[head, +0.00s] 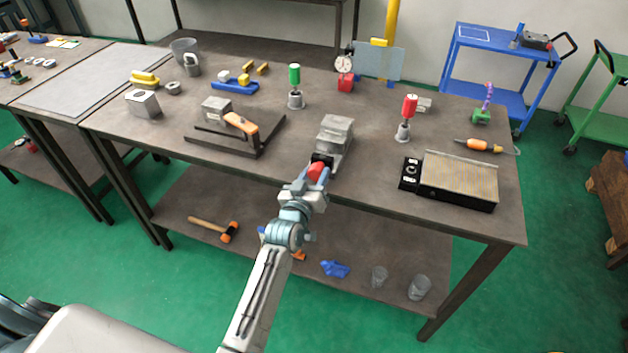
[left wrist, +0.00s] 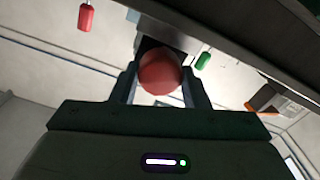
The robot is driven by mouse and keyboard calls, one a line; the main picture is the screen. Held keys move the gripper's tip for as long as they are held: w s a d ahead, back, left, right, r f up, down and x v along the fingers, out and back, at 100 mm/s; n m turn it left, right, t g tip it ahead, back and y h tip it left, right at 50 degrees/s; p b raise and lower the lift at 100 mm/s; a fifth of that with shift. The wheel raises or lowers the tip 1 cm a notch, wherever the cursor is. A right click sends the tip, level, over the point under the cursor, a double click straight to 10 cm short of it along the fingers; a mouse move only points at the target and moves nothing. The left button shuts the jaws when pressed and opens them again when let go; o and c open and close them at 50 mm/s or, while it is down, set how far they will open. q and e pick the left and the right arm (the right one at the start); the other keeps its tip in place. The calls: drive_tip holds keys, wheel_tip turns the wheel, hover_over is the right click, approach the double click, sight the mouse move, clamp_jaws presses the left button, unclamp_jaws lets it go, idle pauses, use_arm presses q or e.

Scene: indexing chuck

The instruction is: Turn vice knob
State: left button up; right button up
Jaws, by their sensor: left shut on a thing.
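The grey metal vice (head: 333,139) stands near the front edge of the workbench, a little right of its middle. Its red round knob (head: 316,170) faces the front edge. My left gripper (head: 315,177) is shut on the knob. In the left wrist view the red knob (left wrist: 159,73) sits between the two fingers (left wrist: 159,85), with the dark vice front behind it. The fingers cover the sides of the knob. My right gripper is not in view.
Left of the vice is a dark fixture (head: 225,140) with an orange handle. To the right lies a ridged magnetic plate (head: 460,180). A green-topped stand (head: 295,85) and a red-topped stand (head: 408,115) rise behind. Bare bench lies around the vice.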

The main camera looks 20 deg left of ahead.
use_arm(q)
drive_tip(key=m+b, duration=0.1)
drive_tip(key=m, duration=0.2)
drive_tip(key=shift+f+m, duration=0.15)
drive_tip(key=shift+m, duration=0.25)
drive_tip(key=m+b, duration=0.1)
drive_tip(key=m, duration=0.2)
drive_tip(key=shift+m+b, duration=0.3)
drive_tip(key=m, duration=0.3)
drive_tip(key=shift+d+m+b, duration=0.1)
drive_tip(key=shift+m+b, duration=0.2)
drive_tip(key=shift+b, duration=0.1)
drive_tip(key=m, duration=0.3)
drive_tip(key=shift+m+b, duration=0.3)
drive_tip(key=shift+b, duration=0.05)
drive_tip(key=shift+m, duration=0.5)
drive_tip(key=o, duration=1)
